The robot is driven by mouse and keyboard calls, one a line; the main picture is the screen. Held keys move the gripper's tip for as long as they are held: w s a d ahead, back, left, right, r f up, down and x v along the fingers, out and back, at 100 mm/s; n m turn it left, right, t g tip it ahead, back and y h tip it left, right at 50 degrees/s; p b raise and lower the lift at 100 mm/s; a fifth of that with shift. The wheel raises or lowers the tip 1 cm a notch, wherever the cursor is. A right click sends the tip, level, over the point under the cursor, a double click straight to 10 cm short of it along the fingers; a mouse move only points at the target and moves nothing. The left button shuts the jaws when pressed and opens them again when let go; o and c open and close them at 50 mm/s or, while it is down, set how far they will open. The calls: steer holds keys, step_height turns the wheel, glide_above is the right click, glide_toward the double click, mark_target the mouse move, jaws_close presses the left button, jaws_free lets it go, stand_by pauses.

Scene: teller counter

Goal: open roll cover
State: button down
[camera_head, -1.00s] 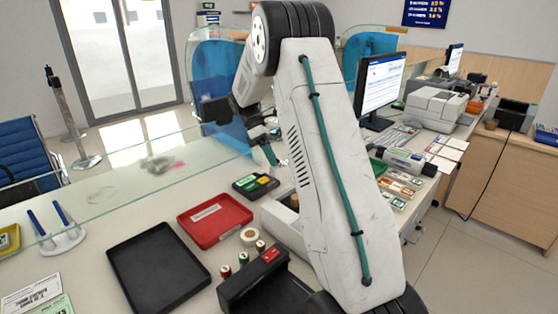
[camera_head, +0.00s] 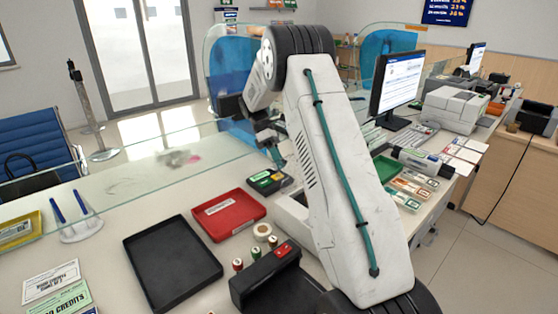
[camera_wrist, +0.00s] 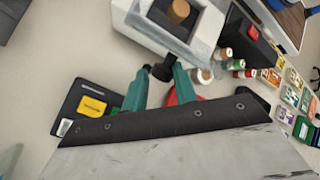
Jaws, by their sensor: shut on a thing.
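In the wrist view a white box-shaped device (camera_wrist: 143,24) has an open top with a grey rim, and a brown cylinder (camera_wrist: 180,12) stands inside it. A small black knob-like piece (camera_wrist: 163,72) is at the device's near edge. My gripper (camera_wrist: 162,76), with teal fingers, is shut on this piece. I cannot tell for sure that it belongs to the roll cover. In the head view my gripper (camera_head: 279,157) is low beside my arm, and the white device (camera_head: 292,207) is mostly hidden behind the arm.
A glass screen (camera_head: 130,170) runs along the counter. A monitor (camera_head: 398,82) stands at right.

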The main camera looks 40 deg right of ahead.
steer(key=shift+w+d+f, duration=0.1)
steer(key=shift+d+f, duration=0.05)
steer(key=shift+f, duration=0.25)
steer(key=c, duration=1.4)
jaws_free()
steer(key=shift+o, duration=1)
steer(key=shift+w+d+f, duration=0.15)
steer(key=shift+a, duration=0.2)
steer(key=shift+r, duration=0.3)
steer(key=s+a+r, duration=0.2)
steer(key=s+a, duration=0.1)
steer(key=s, duration=0.4)
steer(key=s+a+r, duration=0.2)
steer(key=s+a, duration=0.1)
steer(key=s, duration=0.4)
steer(key=shift+s+r, duration=0.35)
steer(key=shift+s, duration=0.05)
